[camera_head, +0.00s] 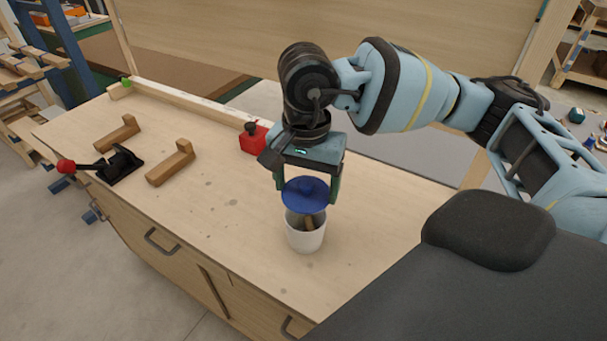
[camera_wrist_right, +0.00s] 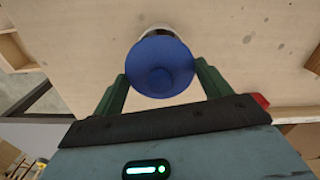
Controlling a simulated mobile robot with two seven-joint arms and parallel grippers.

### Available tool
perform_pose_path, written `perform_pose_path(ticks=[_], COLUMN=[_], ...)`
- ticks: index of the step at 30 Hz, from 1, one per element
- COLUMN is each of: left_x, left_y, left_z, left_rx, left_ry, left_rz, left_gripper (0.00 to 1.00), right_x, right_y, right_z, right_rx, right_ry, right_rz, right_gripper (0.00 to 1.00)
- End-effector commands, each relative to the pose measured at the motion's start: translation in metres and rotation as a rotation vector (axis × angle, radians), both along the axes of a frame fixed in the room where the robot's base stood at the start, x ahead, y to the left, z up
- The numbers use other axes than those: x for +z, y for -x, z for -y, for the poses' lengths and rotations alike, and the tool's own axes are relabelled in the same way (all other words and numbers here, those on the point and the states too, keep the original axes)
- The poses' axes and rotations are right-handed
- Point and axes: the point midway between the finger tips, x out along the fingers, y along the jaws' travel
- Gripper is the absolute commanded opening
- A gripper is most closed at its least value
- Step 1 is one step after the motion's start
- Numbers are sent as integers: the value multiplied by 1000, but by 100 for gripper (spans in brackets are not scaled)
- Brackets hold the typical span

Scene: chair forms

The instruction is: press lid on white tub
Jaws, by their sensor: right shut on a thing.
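A white tub (camera_head: 305,239) stands upright on the wooden workbench, with a brown wooden piece (camera_head: 309,222) showing inside its open mouth. A round blue lid (camera_head: 305,191) is held above the tub by my right gripper (camera_head: 308,192). The lid is tilted in the head view and hides the far rim of the tub. In the right wrist view the blue lid (camera_wrist_right: 160,68) sits between the green fingers, and only a little of the white tub (camera_wrist_right: 158,32) shows behind it. My left gripper is not in view.
A red block with a dark knob (camera_head: 253,137) stands left of my right gripper. Two wooden blocks (camera_head: 171,162) and a black clamp with a red handle (camera_head: 112,165) lie at the bench's left. The bench between is clear.

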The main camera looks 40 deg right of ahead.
Motion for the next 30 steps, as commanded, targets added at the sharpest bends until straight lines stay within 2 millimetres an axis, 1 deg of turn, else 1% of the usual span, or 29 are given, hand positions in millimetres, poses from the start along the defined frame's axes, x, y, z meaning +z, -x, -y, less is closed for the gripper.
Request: perform_pose_path(ticks=[1, 9, 13, 18, 30], left_x=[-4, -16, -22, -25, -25], left_y=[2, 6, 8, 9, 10], left_z=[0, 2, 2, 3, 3], left_rx=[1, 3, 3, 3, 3], left_ry=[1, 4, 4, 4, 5], left_rz=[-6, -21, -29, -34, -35], left_gripper=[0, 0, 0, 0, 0], right_x=[-8, -32, -40, -44, -43], right_y=[0, 0, 0, 0, 0], right_z=[0, 0, 0, 0, 0], right_rx=[0, 1, 1, 1, 1], right_ry=[1, 0, 1, 0, 0], right_rz=[-4, -6, -4, -1, 0], right_gripper=[55, 55, 55, 55, 55])
